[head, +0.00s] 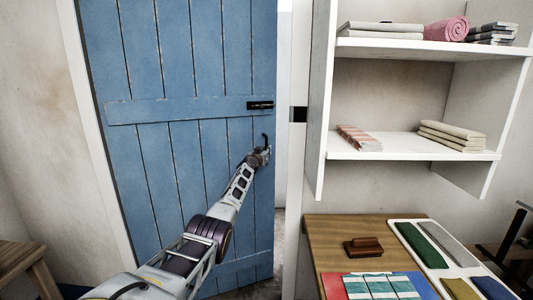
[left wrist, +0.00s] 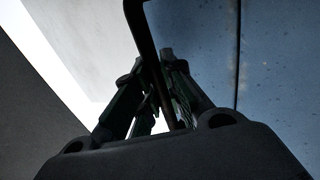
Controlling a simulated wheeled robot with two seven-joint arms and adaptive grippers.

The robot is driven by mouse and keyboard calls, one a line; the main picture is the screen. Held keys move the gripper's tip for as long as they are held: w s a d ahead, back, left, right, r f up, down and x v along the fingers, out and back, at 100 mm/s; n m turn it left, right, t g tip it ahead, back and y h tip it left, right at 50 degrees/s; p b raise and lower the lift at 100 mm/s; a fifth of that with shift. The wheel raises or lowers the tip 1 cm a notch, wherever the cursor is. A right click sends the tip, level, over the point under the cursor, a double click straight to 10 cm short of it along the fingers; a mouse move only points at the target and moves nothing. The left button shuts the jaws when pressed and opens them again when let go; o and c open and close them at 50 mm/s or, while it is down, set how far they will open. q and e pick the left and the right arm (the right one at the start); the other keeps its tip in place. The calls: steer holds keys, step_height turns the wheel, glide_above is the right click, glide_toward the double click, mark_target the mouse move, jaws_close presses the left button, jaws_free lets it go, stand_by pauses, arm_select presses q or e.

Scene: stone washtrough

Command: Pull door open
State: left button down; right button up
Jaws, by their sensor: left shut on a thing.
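The blue plank door (head: 190,70) fills the left and middle of the head view. A narrow gap shows between its right edge and the frame, so it stands slightly ajar. A black latch (head: 260,105) sits near that edge. My left gripper (head: 261,152) is at the door's right edge, below the latch, shut on the dark door handle (head: 265,138). In the left wrist view the handle is a black bar (left wrist: 146,40) running down between the fingers (left wrist: 155,95), with the blue door on the right. My right gripper is not in view.
White shelves (head: 415,145) with folded cloths and a pink roll (head: 447,29) stand right of the doorway. Below is a wooden table (head: 330,240) with a brown block (head: 363,246), cloths and a white tray (head: 412,262). A wooden stool (head: 20,255) is at the lower left.

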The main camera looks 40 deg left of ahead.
arm_select(q)
steer(key=c, duration=1.5)
jaws_free()
steer(key=shift+w+d, duration=0.15)
steer(key=shift+d, duration=0.1)
steer(key=shift+a, duration=0.25)
steer(key=shift+v, duration=0.75)
steer(key=shift+v, duration=3.1)
steer(key=shift+d, duration=0.15)
